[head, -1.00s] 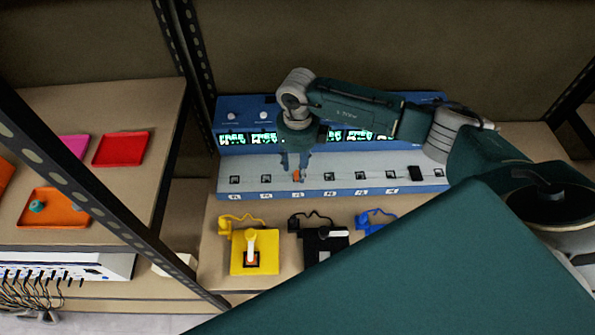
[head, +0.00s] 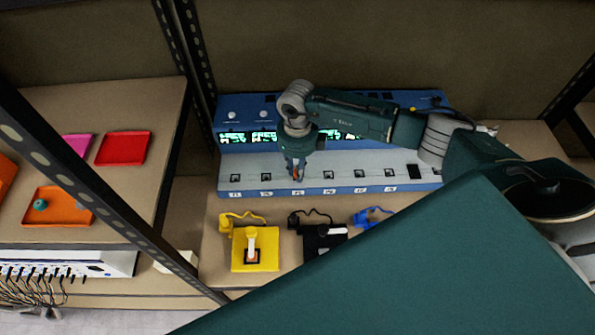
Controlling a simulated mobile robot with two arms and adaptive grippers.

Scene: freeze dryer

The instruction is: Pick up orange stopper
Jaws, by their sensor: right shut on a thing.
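The orange stopper (head: 296,174) is a small orange spot at the third position from the left on the light top of the blue freeze dryer (head: 345,190). My right gripper (head: 297,175) points down over it, with its fingers shut on the stopper. The fingers hide much of the stopper, and I cannot tell whether it is still seated or slightly raised. My left gripper is not in view.
Several dark square slots line the dryer top on both sides. In front stand a yellow device (head: 254,251), a black device (head: 323,243) and a blue device (head: 372,216). A shelf post (head: 90,185) crosses the left. An orange tray (head: 58,207) and a red tray (head: 123,148) lie on the left shelf.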

